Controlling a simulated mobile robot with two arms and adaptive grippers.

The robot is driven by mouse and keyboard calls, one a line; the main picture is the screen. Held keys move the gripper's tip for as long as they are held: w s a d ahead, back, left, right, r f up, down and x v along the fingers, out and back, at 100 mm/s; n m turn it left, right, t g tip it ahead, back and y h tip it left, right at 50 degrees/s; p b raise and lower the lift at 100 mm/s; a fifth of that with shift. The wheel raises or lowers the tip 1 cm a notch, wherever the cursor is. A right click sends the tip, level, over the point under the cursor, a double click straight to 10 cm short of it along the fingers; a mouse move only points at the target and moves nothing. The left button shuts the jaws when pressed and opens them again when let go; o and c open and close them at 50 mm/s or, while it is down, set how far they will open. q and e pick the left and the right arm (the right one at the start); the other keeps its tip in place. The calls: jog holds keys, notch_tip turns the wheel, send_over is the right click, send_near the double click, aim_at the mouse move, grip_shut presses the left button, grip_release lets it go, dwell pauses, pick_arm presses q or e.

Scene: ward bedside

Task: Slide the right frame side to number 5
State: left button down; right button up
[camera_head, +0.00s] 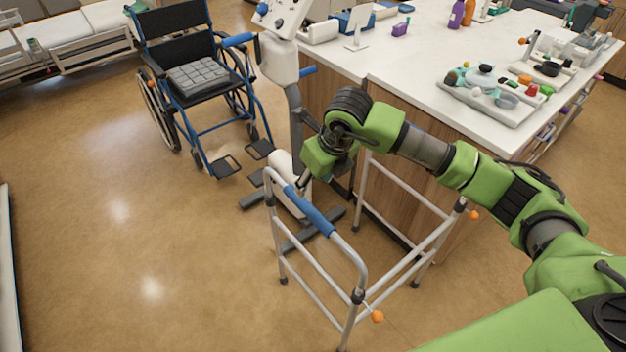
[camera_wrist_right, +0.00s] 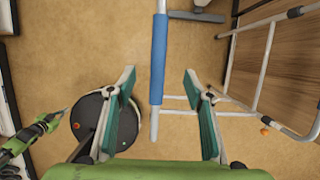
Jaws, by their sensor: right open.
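A grey metal walking frame (camera_head: 307,277) stands on the floor, with a blue grip (camera_head: 310,212) on its near top rail. The far side of the frame is partly hidden behind my right arm. My right gripper (camera_head: 306,178) is over the left end of the blue grip. In the wrist view the right gripper (camera_wrist_right: 160,75) is open, its two teal fingers on either side of the blue grip (camera_wrist_right: 158,55), with a gap to each. A green arm, apparently my left one, ends in a small tip (camera_wrist_right: 62,113); its jaws are too small to read. No number 5 is legible.
A white-topped wooden counter (camera_head: 430,50) with a tray (camera_head: 500,100) of several items stands behind the frame on the right. A white device on a wheeled stand (camera_head: 292,100) is close behind. A blue wheelchair (camera_head: 200,75) stands at the back left. The left floor is clear.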

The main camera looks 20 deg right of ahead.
aim_at(310, 208)
jog(key=b+x, duration=0.2)
jog(key=x, duration=0.1)
jog(key=s+b+x, duration=0.1)
jog(key=b+x, duration=0.2)
jog(key=x, duration=0.1)
jog(key=s+f+b+x, duration=0.1)
jog(key=b+x, duration=0.1)
jog(key=x, duration=0.2)
jog(key=shift+d+f, duration=0.15)
jog(key=shift+d, duration=0.15)
jog(key=shift+b+x, duration=0.85)
jog(key=shift+b, duration=0.05)
jog(key=c, duration=1.3)
jog(key=shift+w+r, duration=0.1)
jog(key=shift+r, duration=0.1)
